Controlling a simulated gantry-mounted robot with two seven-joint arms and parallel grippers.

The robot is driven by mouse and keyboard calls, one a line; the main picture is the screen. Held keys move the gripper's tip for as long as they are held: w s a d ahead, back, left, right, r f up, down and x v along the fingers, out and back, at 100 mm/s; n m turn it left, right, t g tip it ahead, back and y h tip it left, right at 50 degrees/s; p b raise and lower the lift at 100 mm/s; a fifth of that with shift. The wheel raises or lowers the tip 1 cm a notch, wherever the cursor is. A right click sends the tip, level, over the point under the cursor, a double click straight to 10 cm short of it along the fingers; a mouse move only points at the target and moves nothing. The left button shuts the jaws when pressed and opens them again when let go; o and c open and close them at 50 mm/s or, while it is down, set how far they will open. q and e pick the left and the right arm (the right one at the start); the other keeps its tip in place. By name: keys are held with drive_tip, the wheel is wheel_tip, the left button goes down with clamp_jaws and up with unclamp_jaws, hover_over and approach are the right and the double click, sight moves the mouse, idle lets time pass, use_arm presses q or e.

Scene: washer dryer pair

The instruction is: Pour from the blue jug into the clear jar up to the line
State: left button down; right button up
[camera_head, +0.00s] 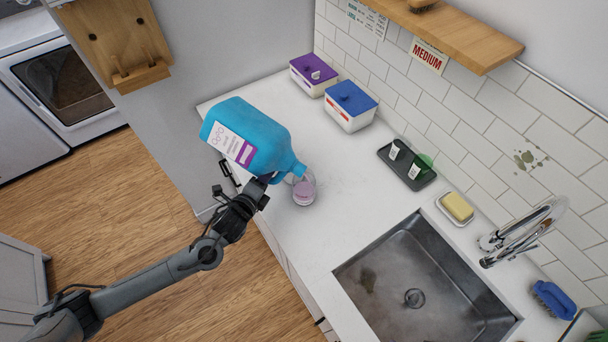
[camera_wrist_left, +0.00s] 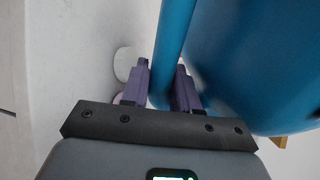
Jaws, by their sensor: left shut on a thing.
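The blue jug (camera_head: 255,133) is tilted well over above the counter, its mouth pointing down and right over the clear jar (camera_head: 304,191). The jar stands on the counter with pinkish-purple content in its lower part. The line on the jar is too small to make out. My left gripper (camera_head: 264,179) is shut on the jug's handle; in the left wrist view the fingers (camera_wrist_left: 164,88) sit either side of the blue handle (camera_wrist_left: 172,45), with the jug body (camera_wrist_left: 245,65) to the right. My right gripper is not in view.
A sink (camera_head: 415,290) lies to the right of the jar, with a faucet (camera_head: 520,232) behind it. A purple-lidded box (camera_head: 314,74), a blue-lidded box (camera_head: 350,106), a dark tray (camera_head: 407,167) and a yellow sponge (camera_head: 457,206) stand along the tiled wall. The counter (camera_head: 345,215) around the jar is clear.

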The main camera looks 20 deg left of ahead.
use_arm(q)
drive_tip(key=shift+r, duration=0.15)
idle(0.3)
drive_tip(key=shift+a+r, duration=0.1)
drive_tip(key=shift+r, duration=0.05)
idle(0.9)
idle(0.5)
drive_tip(key=shift+m+p, duration=0.3)
idle(0.7)
drive_tip(key=f+n+b, duration=0.1)
drive_tip(key=d+f+n+h+b, duration=0.1)
drive_tip(key=f+b, duration=0.1)
drive_tip(key=shift+f, duration=0.15)
drive_tip(key=shift+d+r+n+h, duration=0.25)
drive_tip(key=shift+r+n+h, duration=0.05)
drive_tip(key=shift+r+n, duration=0.2)
drive_tip(key=shift+s+d+n, duration=0.1)
drive_tip(key=shift+d+n, duration=0.05)
drive_tip(key=shift+n, duration=0.15)
drive_tip(key=shift+r, duration=0.1)
